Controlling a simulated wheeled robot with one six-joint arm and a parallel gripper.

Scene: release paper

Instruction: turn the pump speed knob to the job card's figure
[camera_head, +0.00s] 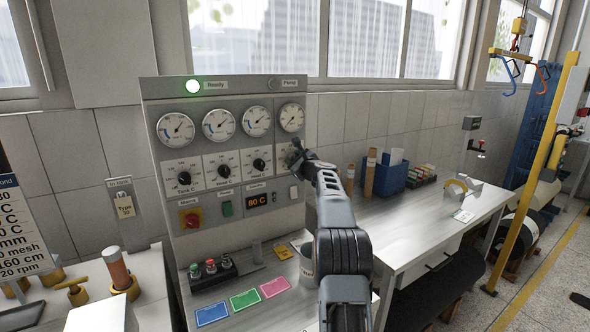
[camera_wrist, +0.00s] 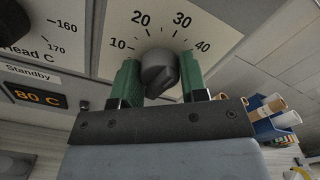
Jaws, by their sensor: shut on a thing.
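My gripper (camera_head: 294,158) is at the right-hand dial of the grey control panel (camera_head: 150,110). In the wrist view my gripper (camera_wrist: 160,80) has its green fingers on either side of the dark pump speed knob (camera_wrist: 160,70), shut on it. The dial plate (camera_wrist: 115,25) above the knob reads 10, 20, 30 and 40; I cannot tell the pointer's exact setting. In the head view my gripper hides most of the knob. The job card (camera_head: 22,235) stands at the far left, cut off by the picture edge; its lowest line reads 20 rpm.
Other black knobs, including one (camera_head: 184,178), sit left of my gripper under round gauges. Below are a red switch (camera_head: 191,218) and an 80 C display (camera_head: 259,201). A blue bin (camera_head: 390,178) stands on the right bench.

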